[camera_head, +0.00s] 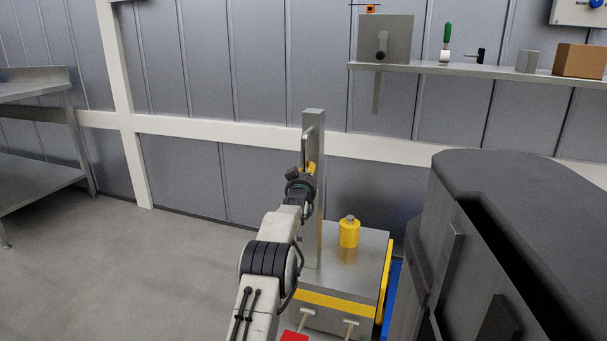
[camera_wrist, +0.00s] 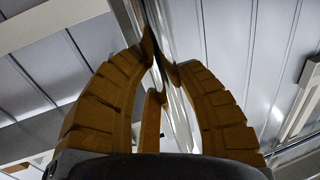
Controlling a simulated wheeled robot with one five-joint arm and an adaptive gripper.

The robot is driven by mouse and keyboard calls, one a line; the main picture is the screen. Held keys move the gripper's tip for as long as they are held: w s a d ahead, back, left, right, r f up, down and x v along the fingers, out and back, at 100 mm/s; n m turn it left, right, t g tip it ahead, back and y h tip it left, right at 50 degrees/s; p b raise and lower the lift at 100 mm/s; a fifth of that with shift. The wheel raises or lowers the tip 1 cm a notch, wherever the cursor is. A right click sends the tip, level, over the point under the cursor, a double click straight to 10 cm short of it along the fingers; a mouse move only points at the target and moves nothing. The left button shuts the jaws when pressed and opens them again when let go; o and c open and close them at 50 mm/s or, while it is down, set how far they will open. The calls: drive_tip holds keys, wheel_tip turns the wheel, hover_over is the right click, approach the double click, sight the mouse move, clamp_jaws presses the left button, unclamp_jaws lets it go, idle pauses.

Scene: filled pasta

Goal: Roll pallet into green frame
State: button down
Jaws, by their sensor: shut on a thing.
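A metal pallet-like unit (camera_head: 345,277) with yellow edging stands low in front of the wall, and a tall upright post (camera_head: 314,125) rises at its left side. A vertical metal handle (camera_head: 306,145) is on the post. A yellow container (camera_head: 349,233) with a grey top stands on the unit. No green frame shows in either view.
A large dark grey machine (camera_head: 480,240) stands close at the right. Blue (camera_head: 394,285) shows between it and the unit. A metal table (camera_head: 40,150) stands at the far left. A wall shelf (camera_head: 470,69) holds several items. Open floor (camera_head: 150,270) lies at the left.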

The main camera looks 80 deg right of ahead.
drive_tip(key=shift+w, duration=0.1)
drive_tip(key=c, duration=0.8)
unclamp_jaws()
drive_tip(key=shift+w, duration=0.1)
drive_tip(key=shift+a, duration=0.1)
drive_tip(key=a, duration=1.1)
drive_tip(key=shift+w+a, duration=0.25)
drive_tip(key=shift+a, duration=0.05)
idle(0.5)
